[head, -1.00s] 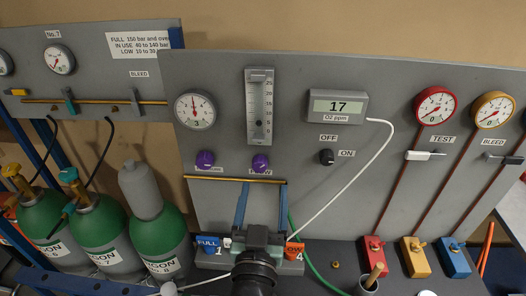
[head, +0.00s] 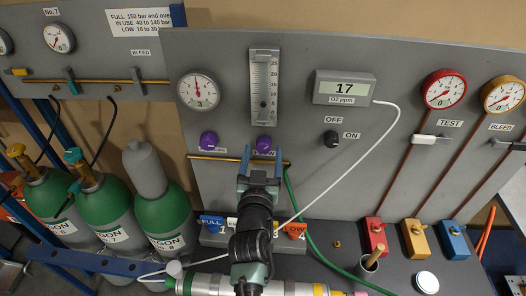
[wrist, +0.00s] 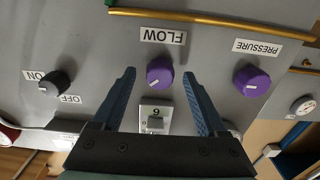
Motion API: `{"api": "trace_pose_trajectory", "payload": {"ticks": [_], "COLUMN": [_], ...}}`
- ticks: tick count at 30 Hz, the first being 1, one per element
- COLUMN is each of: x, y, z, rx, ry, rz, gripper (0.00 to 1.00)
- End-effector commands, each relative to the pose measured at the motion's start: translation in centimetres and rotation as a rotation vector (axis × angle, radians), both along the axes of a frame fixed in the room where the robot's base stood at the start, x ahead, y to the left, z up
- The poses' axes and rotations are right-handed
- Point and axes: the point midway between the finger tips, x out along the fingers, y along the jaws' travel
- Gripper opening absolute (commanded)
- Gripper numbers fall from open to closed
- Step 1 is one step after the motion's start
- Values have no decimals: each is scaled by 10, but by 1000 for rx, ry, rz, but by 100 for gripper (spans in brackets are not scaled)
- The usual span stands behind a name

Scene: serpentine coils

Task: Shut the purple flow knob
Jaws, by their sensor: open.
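The purple flow knob (head: 264,145) is on the grey panel below the vertical flow gauge (head: 264,88). In the wrist view the flow knob (wrist: 160,72) has a white pointer mark and sits by the upside-down FLOW label (wrist: 162,36). A second purple knob, the pressure knob (head: 209,140), is to its left; in the wrist view it shows (wrist: 252,80) at the right. My gripper (head: 261,160) is open just below the flow knob. In the wrist view its blue fingers (wrist: 162,82) stand either side of the flow knob, apart from it, with nothing between them held.
A brass pipe (head: 225,159) runs across the panel below the knobs. An OFF/ON switch (head: 331,139) is to the right, near a white cable (head: 370,140). Argon cylinders (head: 108,215) stand at the left. Coloured valve blocks (head: 415,238) are at the lower right.

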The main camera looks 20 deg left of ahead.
Motion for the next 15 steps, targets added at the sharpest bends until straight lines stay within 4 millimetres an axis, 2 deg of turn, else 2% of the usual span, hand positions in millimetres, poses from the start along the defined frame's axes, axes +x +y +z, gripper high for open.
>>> {"api": "trace_pose_trajectory", "payload": {"ticks": [6,15], "x": [13,14], "y": [4,4], "z": [1,0], "rx": [1,1], "ry": [-1,0], "rz": [0,0], "gripper": [75,74]}}
